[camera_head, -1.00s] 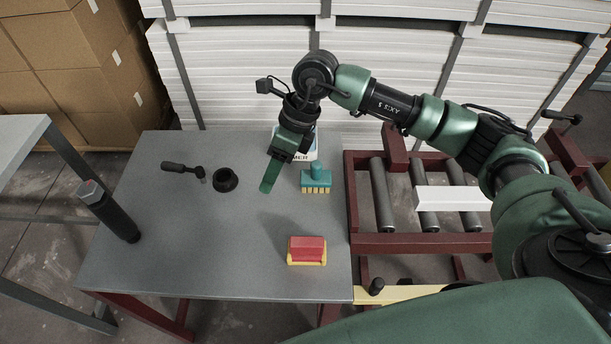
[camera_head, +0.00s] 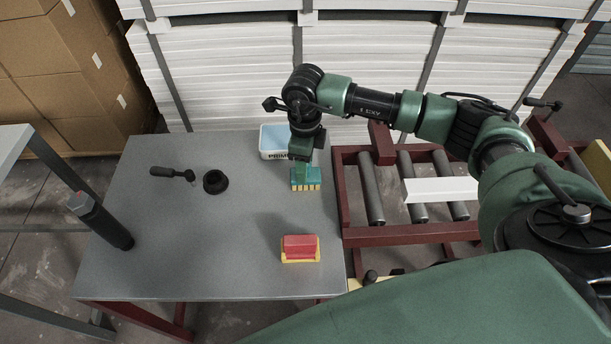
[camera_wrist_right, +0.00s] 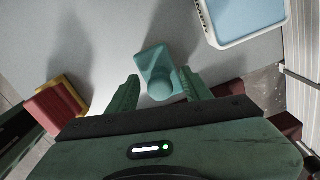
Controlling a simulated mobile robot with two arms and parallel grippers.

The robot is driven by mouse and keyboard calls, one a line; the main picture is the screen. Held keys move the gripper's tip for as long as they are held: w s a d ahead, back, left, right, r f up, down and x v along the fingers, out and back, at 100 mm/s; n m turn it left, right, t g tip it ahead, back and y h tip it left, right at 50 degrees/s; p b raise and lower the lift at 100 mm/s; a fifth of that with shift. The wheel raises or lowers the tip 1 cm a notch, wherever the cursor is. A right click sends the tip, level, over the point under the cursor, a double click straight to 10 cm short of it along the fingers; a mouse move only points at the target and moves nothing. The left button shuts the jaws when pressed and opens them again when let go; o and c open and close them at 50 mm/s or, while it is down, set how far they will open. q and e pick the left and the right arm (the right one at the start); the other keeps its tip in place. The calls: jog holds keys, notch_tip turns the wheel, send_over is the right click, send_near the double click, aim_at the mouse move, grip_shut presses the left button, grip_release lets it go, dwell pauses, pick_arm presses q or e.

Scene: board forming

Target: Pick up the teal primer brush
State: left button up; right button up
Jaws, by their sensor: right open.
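The teal primer brush (camera_head: 306,181) has yellow bristles and sits on the grey table near its right edge. In the right wrist view the teal brush (camera_wrist_right: 157,70) shows with its rounded handle between the two green fingers. My right gripper (camera_head: 303,168) points down over the brush and hides its handle in the head view. In the right wrist view the right gripper (camera_wrist_right: 160,88) is open, with a finger on each side of the handle. I cannot tell whether the fingers touch it. My left gripper is not in view.
A white primer tray (camera_head: 268,155) with pale blue inside stands just behind the brush. A red and yellow block (camera_head: 300,248) sits nearer the front. A black-handled tool (camera_head: 172,173) and a black ring (camera_head: 215,181) lie left. A roller conveyor (camera_head: 420,230) stands right.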

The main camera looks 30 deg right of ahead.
jog(key=shift+c, duration=0.3)
grip_shut()
dwell(1.1)
